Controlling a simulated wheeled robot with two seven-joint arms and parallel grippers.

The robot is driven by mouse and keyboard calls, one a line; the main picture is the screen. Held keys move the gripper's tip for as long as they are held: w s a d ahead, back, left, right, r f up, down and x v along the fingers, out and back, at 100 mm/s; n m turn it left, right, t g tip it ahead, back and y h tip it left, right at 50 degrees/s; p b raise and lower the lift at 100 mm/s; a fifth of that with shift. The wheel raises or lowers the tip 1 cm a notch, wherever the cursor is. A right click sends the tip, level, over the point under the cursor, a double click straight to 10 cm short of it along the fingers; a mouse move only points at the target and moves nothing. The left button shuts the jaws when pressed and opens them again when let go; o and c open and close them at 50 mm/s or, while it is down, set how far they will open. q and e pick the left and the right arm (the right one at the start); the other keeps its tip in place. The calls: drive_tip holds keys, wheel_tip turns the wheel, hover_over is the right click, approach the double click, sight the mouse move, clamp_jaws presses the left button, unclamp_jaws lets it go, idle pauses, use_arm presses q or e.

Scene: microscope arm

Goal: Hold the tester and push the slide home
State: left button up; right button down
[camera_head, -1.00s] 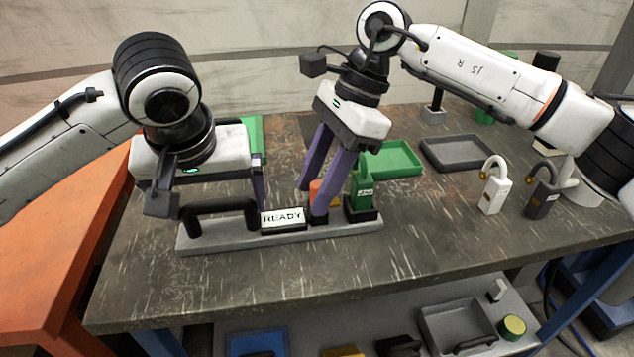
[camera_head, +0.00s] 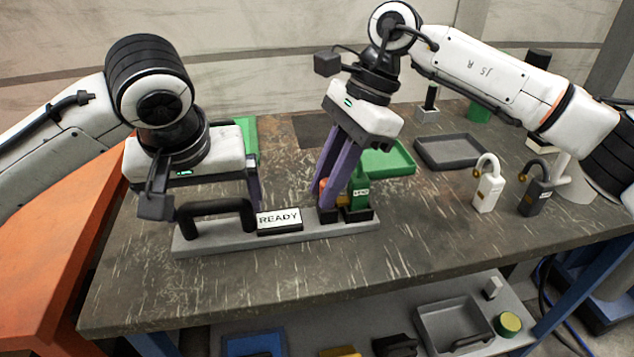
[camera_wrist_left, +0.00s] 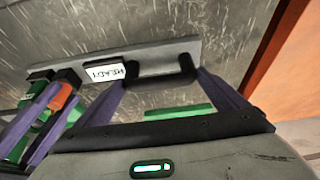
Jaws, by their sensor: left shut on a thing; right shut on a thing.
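The tester is a grey base (camera_head: 290,237) with a black handle (camera_head: 215,207) on its left and a white READY plate (camera_head: 279,219). My left gripper (camera_head: 253,203) is shut on the handle, seen also in the left wrist view (camera_wrist_left: 160,78); its grip is partly hidden. At the right end stand an orange block (camera_head: 322,187) in a black socket and a labelled green block (camera_head: 361,186). My right gripper (camera_head: 333,206) points down between them, shut, apparently on the orange block, which its fingers partly cover. I cannot tell how deep that block sits.
A green tray (camera_head: 395,170) and a grey tray (camera_head: 452,166) lie behind on the right. A white padlock (camera_head: 488,192) and a dark padlock (camera_head: 536,197) stand at the right. The front strip of the tabletop is clear.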

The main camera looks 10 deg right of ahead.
use_arm(q)
drive_tip(key=shift+a+r, duration=0.1)
drive_tip(key=shift+a, duration=0.1)
use_arm(e)
drive_tip(key=c, duration=1.9)
unclamp_jaws()
drive_tip(key=shift+w+d, duration=0.15)
drive_tip(key=o, duration=0.3)
drive_tip(key=shift+o, duration=0.2)
use_arm(q)
drive_tip(key=shift+d, duration=0.1)
use_arm(e)
drive_tip(key=s+v, duration=0.1)
drive_tip(key=v, duration=1.1)
drive_tip(key=shift+w, duration=0.4)
use_arm(q)
drive_tip(key=o, duration=1.8)
